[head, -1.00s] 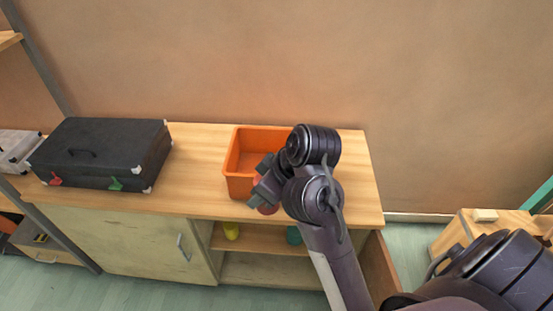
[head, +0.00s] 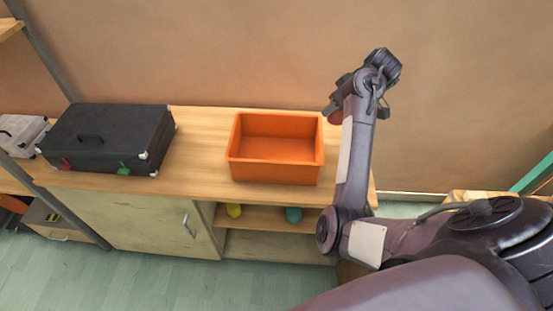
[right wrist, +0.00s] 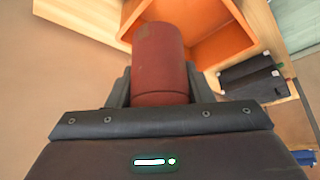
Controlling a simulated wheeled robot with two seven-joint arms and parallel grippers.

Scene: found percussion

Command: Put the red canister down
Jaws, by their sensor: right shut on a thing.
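The red canister (right wrist: 160,65) is between the fingers of my right gripper (right wrist: 158,88) in the right wrist view. In the head view, a small part of the canister (head: 335,118) shows below my right gripper (head: 332,108). The gripper is shut on it and holds it to the right of the orange bin, over the right end of the wooden cabinet top (head: 200,180). The arm hides part of that end. I cannot tell how high the canister is above the top. My left gripper is not in view.
An empty orange bin (head: 275,172) stands on the cabinet top. A black case (head: 105,140) with red and green latches lies at the left. A yellow item (head: 233,210) and a teal item (head: 293,214) are on the shelf below. The top between case and bin is clear.

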